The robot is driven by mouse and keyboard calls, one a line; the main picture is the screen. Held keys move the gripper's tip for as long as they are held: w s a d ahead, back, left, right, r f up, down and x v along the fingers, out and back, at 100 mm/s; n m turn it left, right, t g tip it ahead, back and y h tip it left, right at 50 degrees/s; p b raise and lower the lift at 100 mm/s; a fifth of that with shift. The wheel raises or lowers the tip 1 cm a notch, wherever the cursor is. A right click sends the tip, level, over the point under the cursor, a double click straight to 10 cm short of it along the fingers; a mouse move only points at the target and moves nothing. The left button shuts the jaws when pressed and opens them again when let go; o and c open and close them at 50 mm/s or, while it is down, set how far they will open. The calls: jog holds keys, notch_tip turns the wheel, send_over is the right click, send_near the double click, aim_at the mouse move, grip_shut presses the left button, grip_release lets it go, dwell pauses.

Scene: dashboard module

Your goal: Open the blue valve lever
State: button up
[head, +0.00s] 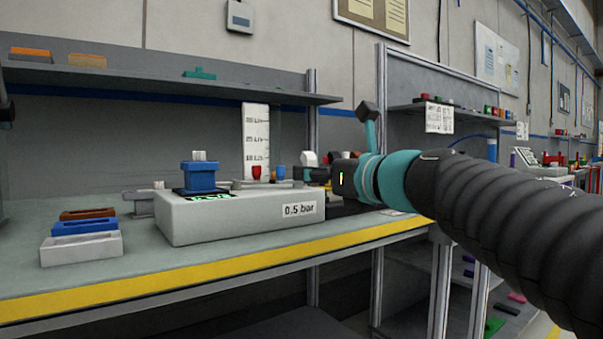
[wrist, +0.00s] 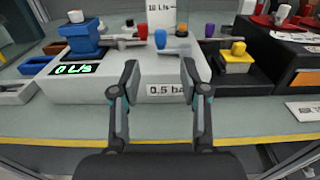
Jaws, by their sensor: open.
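The blue valve lever (wrist: 160,39) shows in the wrist view as a small upright blue piece at the back of the pale dashboard module (wrist: 75,88). It also shows in the head view (head: 280,173), just left of my gripper. My gripper (wrist: 160,68) is open and empty. In the wrist view its fingers are spread over the module's front, with the lever beyond the gap between them. The fingers look apart from the lever. The module's display (wrist: 75,69) reads 0 L/s, and its front label (head: 300,210) reads 0.5 bar.
A red piece (wrist: 143,31) and an orange piece (wrist: 182,28) flank the lever closely. A large blue block (head: 198,178) stands on the module's left. A white scale (head: 256,140) rises behind. Trays (head: 80,247) lie at left; a yellow-topped black box (wrist: 237,68) stands at right.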

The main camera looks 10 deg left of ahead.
aim_at(283, 170)
jog(key=x, duration=1.2)
jog(key=shift+w+d+p, duration=0.1)
jog(key=shift+p, duration=0.2)
grip_shut()
